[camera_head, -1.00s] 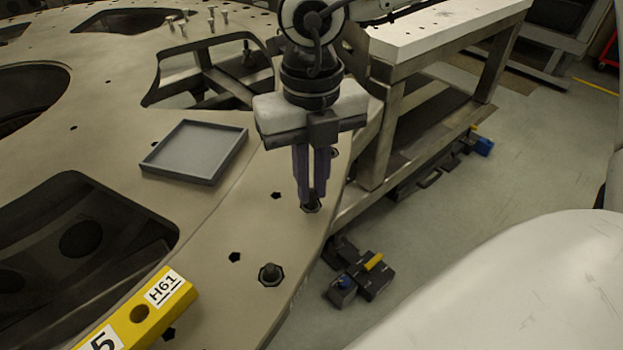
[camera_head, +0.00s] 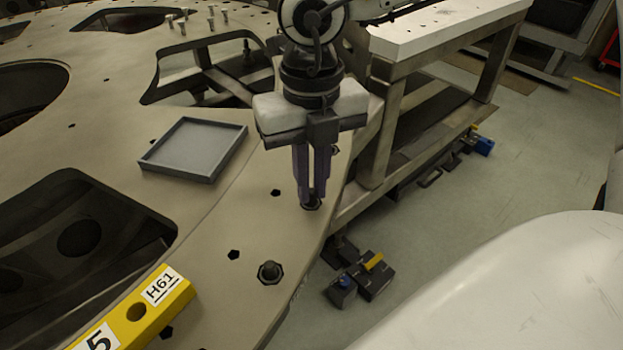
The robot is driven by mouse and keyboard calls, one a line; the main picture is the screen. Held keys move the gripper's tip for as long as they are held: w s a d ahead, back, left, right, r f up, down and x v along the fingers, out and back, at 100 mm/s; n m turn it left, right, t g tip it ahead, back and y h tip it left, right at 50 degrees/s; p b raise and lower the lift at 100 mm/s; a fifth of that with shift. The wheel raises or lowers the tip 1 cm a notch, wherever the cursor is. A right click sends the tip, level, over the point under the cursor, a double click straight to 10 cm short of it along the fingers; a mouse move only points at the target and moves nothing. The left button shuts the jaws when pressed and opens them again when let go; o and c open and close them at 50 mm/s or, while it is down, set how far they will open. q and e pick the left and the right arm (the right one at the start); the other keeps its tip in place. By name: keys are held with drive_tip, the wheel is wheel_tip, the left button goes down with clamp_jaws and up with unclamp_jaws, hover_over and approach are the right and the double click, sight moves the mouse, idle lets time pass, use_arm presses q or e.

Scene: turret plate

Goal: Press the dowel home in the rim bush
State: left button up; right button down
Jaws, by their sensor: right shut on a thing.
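My right gripper (camera_head: 311,198) points straight down at the rim of the large beige turret plate (camera_head: 215,235). Its purple fingers are shut, with their tips at a dark rim bush (camera_head: 313,204). The dowel is hidden between the fingers and the bush, so I cannot tell how deep it sits. A second dark hexagonal bush (camera_head: 270,272) with a round stud in its middle stands on the rim nearer to me. My left gripper is not in view.
An empty grey tray (camera_head: 194,150) lies on the plate left of the gripper. A yellow bar marked H61 (camera_head: 140,310) lies at the near left. Several small pegs (camera_head: 198,20) stand at the back. Large cutouts open the plate. A white-topped bench (camera_head: 440,28) stands close behind right.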

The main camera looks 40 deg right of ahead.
drive_tip(key=shift+f, duration=0.25)
idle(0.4)
drive_tip(key=c, duration=1.9)
unclamp_jaws()
drive_tip(key=shift+o, duration=0.2)
drive_tip(key=shift+r, duration=0.1)
drive_tip(key=shift+r+p, duration=1.35)
drive_tip(key=shift+r, duration=2.15)
